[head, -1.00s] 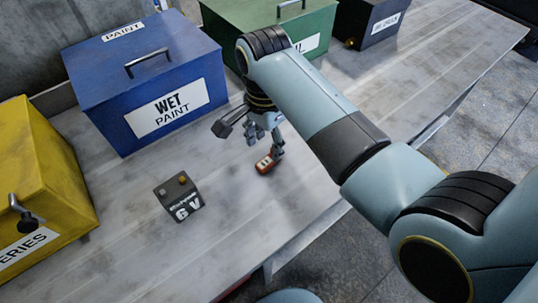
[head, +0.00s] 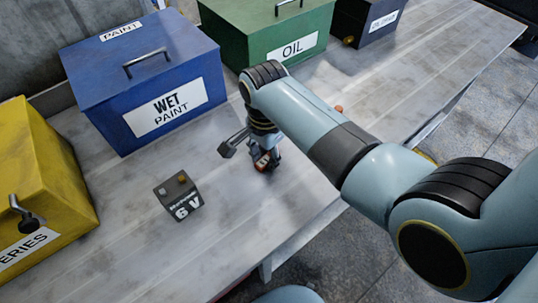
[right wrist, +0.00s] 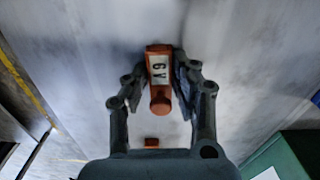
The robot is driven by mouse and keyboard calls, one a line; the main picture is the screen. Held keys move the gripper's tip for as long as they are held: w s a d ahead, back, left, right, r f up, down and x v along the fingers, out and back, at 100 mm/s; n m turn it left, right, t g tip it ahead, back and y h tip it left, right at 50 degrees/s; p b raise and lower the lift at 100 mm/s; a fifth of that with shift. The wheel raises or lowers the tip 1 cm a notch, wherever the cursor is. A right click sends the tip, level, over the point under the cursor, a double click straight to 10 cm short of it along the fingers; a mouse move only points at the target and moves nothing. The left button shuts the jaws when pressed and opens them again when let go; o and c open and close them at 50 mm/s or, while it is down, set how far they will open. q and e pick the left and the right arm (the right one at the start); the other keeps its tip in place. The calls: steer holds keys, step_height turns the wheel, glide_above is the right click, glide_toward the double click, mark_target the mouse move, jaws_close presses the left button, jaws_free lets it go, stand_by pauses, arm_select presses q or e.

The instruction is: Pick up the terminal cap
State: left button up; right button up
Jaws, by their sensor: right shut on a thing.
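In the head view the cap (head: 262,162) is partly hidden by my right gripper (head: 266,161), down at the tabletop. The dark 6 V battery (head: 180,196) stands to the left of the gripper, apart from it. My left gripper is not in view.
A blue wet paint bin (head: 150,85), a green oil bin (head: 262,38) and a dark bin (head: 368,20) line the back. A yellow batteries bin (head: 40,180) stands at left. Another small orange thing (head: 339,108) shows beyond my arm. The bench front is clear.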

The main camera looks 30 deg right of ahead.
steer(key=shift+c, duration=0.8)
